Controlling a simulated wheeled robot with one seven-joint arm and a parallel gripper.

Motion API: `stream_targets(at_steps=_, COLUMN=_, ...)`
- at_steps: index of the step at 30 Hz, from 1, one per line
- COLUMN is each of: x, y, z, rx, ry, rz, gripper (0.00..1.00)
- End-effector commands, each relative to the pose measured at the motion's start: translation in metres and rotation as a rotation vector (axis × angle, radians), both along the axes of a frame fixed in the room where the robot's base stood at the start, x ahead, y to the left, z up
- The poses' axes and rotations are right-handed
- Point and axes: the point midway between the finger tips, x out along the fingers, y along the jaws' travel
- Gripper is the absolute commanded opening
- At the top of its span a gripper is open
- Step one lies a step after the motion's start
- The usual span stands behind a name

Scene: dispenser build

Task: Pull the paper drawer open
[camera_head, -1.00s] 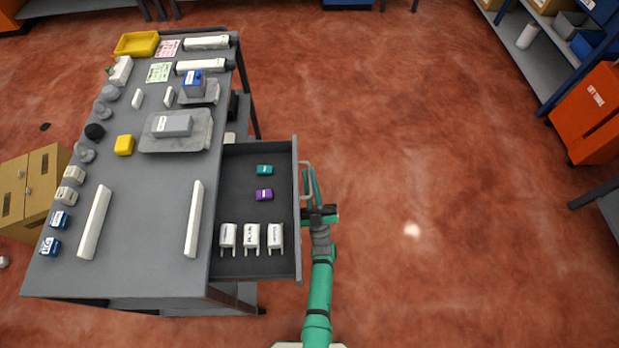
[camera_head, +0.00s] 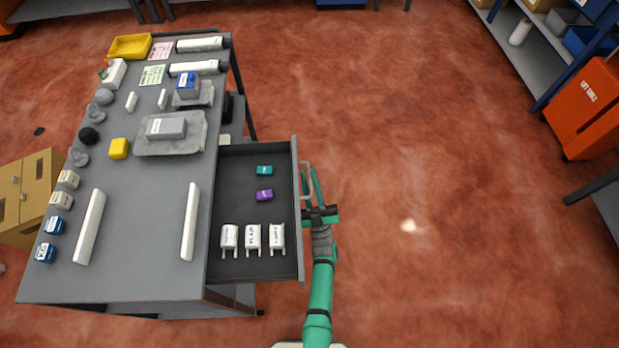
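The paper drawer (camera_head: 242,185) is a dark grey tray sticking out from the right side of the grey workbench (camera_head: 143,220). A pale bar handle (camera_head: 307,181) is on the drawer's right front. My gripper (camera_head: 312,190) is at this handle, with its green fingers along and beside the bar. Whether the fingers are closed on the bar is too small to tell.
The bench top holds a grey tray (camera_head: 196,143), a yellow bin (camera_head: 129,47), white bars and several small parts. The red-brown floor right of the drawer is clear. An orange cabinet (camera_head: 587,115) and shelving stand far right.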

Motion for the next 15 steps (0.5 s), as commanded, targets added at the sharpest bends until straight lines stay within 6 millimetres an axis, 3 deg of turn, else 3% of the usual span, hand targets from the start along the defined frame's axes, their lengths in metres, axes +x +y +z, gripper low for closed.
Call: stream_targets(at_steps=15, x=-0.058, y=-0.018, z=-0.059, rx=0.000, ry=0.004, rz=-0.001, gripper=0.16)
